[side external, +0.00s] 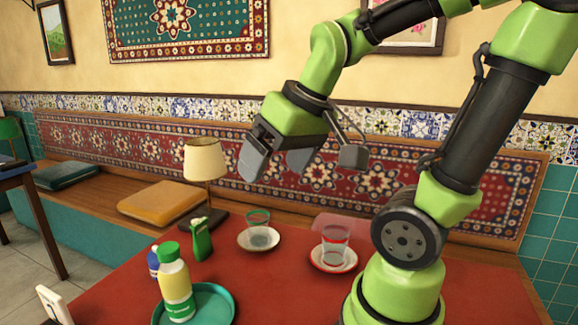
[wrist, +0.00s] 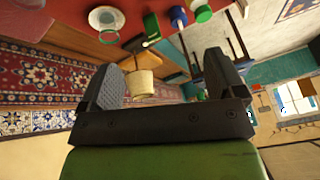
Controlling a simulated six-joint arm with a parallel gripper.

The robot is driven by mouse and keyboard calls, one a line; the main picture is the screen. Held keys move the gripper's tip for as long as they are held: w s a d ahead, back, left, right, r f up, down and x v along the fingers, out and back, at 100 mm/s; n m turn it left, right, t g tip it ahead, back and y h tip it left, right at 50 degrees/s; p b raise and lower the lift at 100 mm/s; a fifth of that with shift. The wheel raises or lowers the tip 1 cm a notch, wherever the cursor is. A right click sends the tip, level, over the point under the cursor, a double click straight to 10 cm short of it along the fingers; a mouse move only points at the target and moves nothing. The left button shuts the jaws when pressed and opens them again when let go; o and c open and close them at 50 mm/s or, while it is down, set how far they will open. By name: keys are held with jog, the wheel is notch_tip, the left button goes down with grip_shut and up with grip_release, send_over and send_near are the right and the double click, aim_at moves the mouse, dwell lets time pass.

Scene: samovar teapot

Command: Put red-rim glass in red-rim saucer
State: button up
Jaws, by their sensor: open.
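The red-rim glass (side external: 335,246) is clear and upright at the right of the table in the side view. It appears to stand in the red-rim saucer (side external: 318,265), a white dish with a red edge. Whether its base sits flat cannot be told. My gripper (side external: 277,165) is open and empty, raised well above the table, to the upper left of the glass. Its two fingers also show apart in the wrist view (wrist: 176,82), with nothing held between them. The red-rim glass and saucer are not visible in the wrist view.
A green-rim glass (side external: 257,217) stands at a pale saucer (side external: 272,242), left of the red-rim pair. A lamp (side external: 204,160), green bottle (side external: 201,242), yellow bottle (side external: 176,282) and teal tray (side external: 222,308) stand further left. The table's front middle (side external: 285,300) is clear.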

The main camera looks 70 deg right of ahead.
jog(key=s+a+r+t+y, duration=0.1)
jog(key=s+a+y, duration=0.1)
jog(key=s+a, duration=0.2)
jog(key=shift+a+r+t, duration=0.4)
jog(key=shift+a, duration=0.75)
